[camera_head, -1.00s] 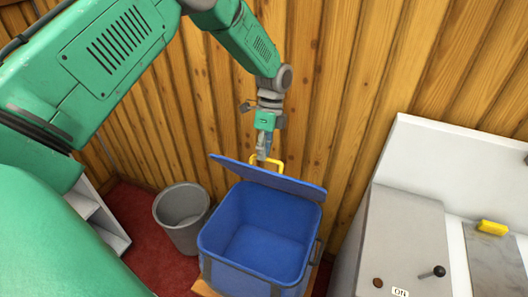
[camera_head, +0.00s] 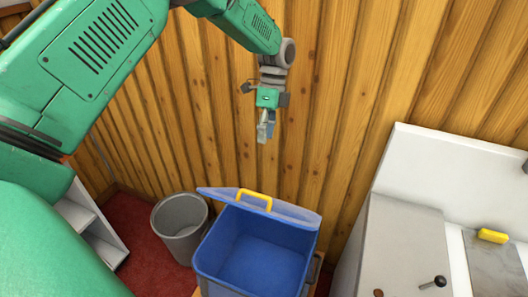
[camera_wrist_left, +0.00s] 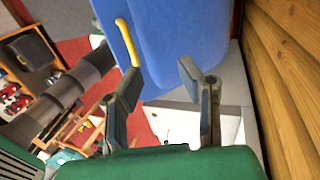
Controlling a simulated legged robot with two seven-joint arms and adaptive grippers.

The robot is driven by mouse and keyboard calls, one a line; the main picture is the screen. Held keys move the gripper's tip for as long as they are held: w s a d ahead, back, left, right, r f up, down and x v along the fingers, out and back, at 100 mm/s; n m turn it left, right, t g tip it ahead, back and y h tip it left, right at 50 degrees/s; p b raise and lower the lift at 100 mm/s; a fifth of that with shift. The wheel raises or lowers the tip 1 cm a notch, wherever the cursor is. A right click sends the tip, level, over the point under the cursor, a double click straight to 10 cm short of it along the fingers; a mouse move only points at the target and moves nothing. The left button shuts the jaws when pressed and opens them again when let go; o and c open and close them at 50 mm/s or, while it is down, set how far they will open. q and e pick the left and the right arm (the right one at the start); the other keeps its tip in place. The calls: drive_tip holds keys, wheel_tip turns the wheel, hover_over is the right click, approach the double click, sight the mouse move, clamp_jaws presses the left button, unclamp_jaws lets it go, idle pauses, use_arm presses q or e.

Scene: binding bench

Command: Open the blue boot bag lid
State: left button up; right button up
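The blue boot bag (camera_head: 250,262) stands below my left arm, with its inside in plain view. Its lid (camera_head: 295,214) is raised and shows as a narrow, pale slanted strip along the wall-side edge. A yellow handle (camera_head: 255,198) is on the lid. My left gripper (camera_head: 265,134) hangs above the lid near the wall, clear of the handle. In the left wrist view its fingers (camera_wrist_left: 164,82) are apart with nothing between them. The handle (camera_wrist_left: 127,42) shows there on a blue surface (camera_wrist_left: 180,35), beyond the fingertips. My right gripper is out of view.
A wooden wall (camera_head: 340,90) stands close behind the gripper. A grey bin (camera_head: 181,226) is left of the bag. A grey machine (camera_head: 405,245) with a black-knobbed lever (camera_head: 438,281) is at the right. White shelving (camera_head: 90,230) stands at the left.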

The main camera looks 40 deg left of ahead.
use_arm(q)
drive_tip(key=shift+v, duration=1.75)
drive_tip(key=shift+d+f, duration=0.1)
clamp_jaws()
drive_tip(key=m+t+y+b, duration=0.2)
drive_tip(key=m+t+b, duration=0.75)
drive_tip(key=m, duration=0.85)
approach(253, 205)
drive_tip(key=shift+g, duration=0.65)
drive_tip(key=w+f+b, duration=0.2)
drive_tip(key=b, duration=0.1)
drive_tip(key=w+f+b, duration=0.1)
drive_tip(key=shift+a+f, duration=0.25)
drive_tip(key=shift+f, duration=0.15)
